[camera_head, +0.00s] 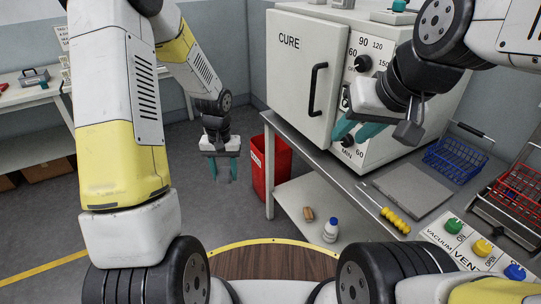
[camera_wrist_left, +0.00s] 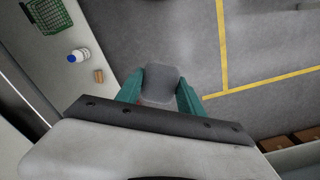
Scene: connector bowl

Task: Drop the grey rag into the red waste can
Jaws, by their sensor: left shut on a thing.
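My left gripper (camera_head: 223,176) hangs fingers-down over the floor, just left of the red waste can (camera_head: 270,168). In the left wrist view its teal fingers (camera_wrist_left: 160,94) are shut on the grey rag (camera_wrist_left: 161,80), which shows as a rounded grey patch between them. In the head view the rag is hard to make out between the fingers. The red can stands on the floor beside the bench, its right side partly behind the bench leg. My right gripper (camera_head: 358,133) is in front of the white oven, its teal fingers apart with nothing seen between them.
The bench carries a white oven (camera_head: 300,75), a grey plate (camera_head: 412,190), a yellow-handled tool (camera_head: 394,219) and a blue basket (camera_head: 455,160). A white bottle (camera_head: 330,232) and a brown object (camera_head: 308,214) are on its lower shelf. Floor left of the can is clear.

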